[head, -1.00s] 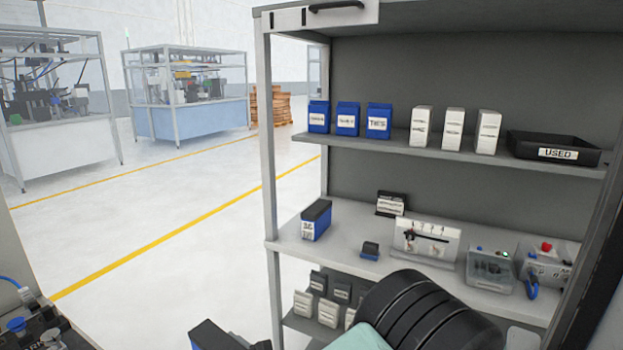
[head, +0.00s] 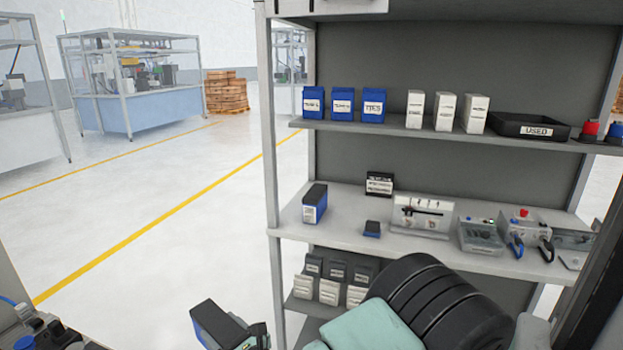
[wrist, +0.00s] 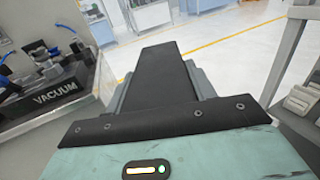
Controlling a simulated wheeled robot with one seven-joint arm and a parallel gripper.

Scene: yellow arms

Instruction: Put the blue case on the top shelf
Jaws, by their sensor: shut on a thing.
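A case (head: 212,322) with a black top and a strip of blue on its side is at the bottom of the head view. My gripper (wrist: 162,82) is shut on it; in the wrist view the case's long black top (wrist: 160,70) lies between the grey fingers. Most of its sides are hidden. It is in front of and to the left of the shelf unit, apart from it. The top shelf (head: 395,130) carries several blue boxes (head: 342,103) at its left and several white boxes (head: 444,110). Another blue-and-black case (head: 314,203) stands at the left of the middle shelf.
A black "USED" tray (head: 530,128) and red-topped items (head: 590,128) are at the top shelf's right. The middle shelf (head: 345,224) holds devices. The rack's left post (head: 268,150) is an upright edge. A machine marked VACUUM (wrist: 55,97) is at the wrist view's left.

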